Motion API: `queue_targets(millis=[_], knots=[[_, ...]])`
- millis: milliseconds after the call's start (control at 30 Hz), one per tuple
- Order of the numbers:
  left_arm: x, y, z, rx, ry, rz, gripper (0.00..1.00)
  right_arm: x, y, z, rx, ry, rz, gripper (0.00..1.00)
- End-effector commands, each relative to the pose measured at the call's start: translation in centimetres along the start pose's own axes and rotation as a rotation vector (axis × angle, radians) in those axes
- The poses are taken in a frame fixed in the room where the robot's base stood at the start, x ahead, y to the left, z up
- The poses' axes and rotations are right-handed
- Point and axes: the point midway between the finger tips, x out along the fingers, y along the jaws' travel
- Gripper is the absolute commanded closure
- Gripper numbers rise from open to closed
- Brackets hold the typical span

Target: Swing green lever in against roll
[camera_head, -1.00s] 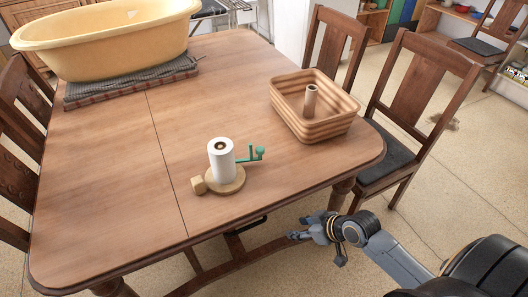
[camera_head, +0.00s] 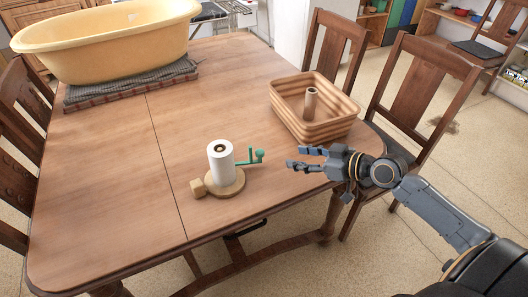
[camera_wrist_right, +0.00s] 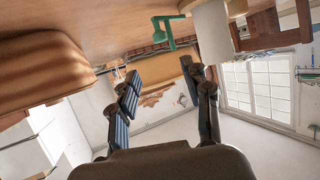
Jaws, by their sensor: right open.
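A white paper roll (camera_head: 221,163) stands upright on a round wooden base (camera_head: 226,188) near the front of the table. The green lever (camera_head: 251,157) sticks out to the right of the roll, with an upright knob at its outer end. It also shows in the right wrist view (camera_wrist_right: 166,34), beside the roll (camera_wrist_right: 211,32). My right gripper (camera_head: 291,159) is open and empty to the right of the lever, apart from it. Its two fingers (camera_wrist_right: 162,90) are spread in the wrist view. My left gripper is not in view.
A ribbed wooden basket (camera_head: 312,127) with a cardboard tube (camera_head: 310,102) stands right of the roll, close behind my right gripper. A yellow tub (camera_head: 105,42) rests on folded cloth at the back left.

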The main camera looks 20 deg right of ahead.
Motion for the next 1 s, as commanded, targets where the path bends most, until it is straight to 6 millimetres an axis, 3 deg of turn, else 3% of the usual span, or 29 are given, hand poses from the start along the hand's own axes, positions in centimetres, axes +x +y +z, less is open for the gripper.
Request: queue_targets(millis=[167, 600, 800, 1000], knots=[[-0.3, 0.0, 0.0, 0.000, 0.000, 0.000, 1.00, 2.3, -0.1, -0.2, 0.000, 0.002, -0.002, 0.52], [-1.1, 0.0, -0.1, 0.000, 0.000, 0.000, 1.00, 10.6, -0.2, -0.1, 0.002, 0.000, -0.002, 0.52], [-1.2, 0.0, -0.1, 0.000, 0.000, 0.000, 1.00, 12.7, -0.1, 0.1, 0.000, -0.003, -0.001, 0.52], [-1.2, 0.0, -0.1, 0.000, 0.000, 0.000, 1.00, 13.2, -0.1, 0.2, -0.001, -0.004, -0.001, 0.52]])
